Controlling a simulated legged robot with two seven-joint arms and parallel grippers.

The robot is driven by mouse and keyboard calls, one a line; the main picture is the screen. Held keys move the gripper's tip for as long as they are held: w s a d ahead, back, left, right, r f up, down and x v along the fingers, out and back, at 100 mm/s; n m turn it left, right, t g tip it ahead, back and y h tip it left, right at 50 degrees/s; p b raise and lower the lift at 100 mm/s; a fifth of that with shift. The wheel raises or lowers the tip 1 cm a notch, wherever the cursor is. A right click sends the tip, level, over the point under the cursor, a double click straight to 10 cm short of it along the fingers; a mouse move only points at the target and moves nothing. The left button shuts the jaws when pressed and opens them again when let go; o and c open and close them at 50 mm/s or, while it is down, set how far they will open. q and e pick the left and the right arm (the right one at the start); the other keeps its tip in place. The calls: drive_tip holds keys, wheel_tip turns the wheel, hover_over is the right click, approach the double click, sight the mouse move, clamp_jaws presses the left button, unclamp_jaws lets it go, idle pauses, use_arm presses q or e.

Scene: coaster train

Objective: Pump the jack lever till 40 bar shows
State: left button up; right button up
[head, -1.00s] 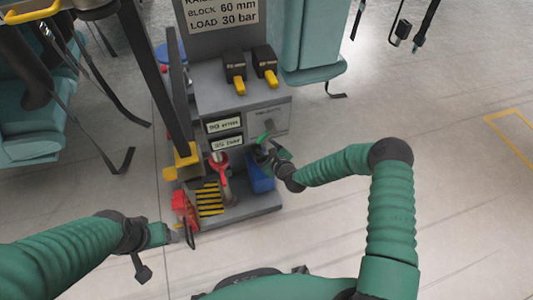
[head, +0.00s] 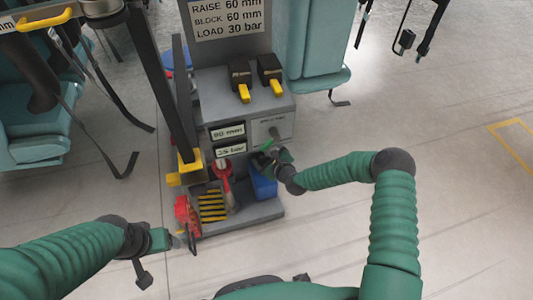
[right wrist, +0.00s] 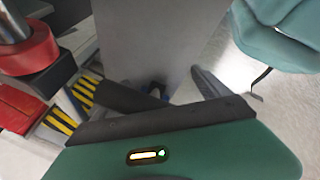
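The grey jack stand (head: 258,212) is at centre in the head view. Its upper readout (head: 228,131) is in mm but blurred. The lower readout (head: 230,150) is in bar and looks like 35 or 36. A red-topped jack (head: 221,170) stands over the striped plate. A red part with a dark bar (head: 187,212) sits at the stand's front left corner; I cannot tell which part is the lever. My left gripper (head: 175,241) is at this red part; its fingers are too small to read.
A sign (head: 228,17) above reads raise 60 mm, block 60 mm, load 30 bar. Two black boxes with yellow handles (head: 256,78) sit on the stand. A blue bin (head: 263,184) is below the panel. Teal seats (head: 315,50) flank the stand.

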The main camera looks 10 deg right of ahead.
drive_tip(key=shift+s+d+r+p, duration=0.1)
drive_tip(key=shift+s+r+p, duration=0.1)
drive_tip(key=shift+s+p, duration=0.1)
drive_tip(key=p+v, duration=0.6)
drive_tip(key=v, duration=1)
drive_tip(key=shift+p, duration=0.3)
drive_tip(key=shift+f, duration=0.1)
drive_tip(key=shift+c, duration=0.3)
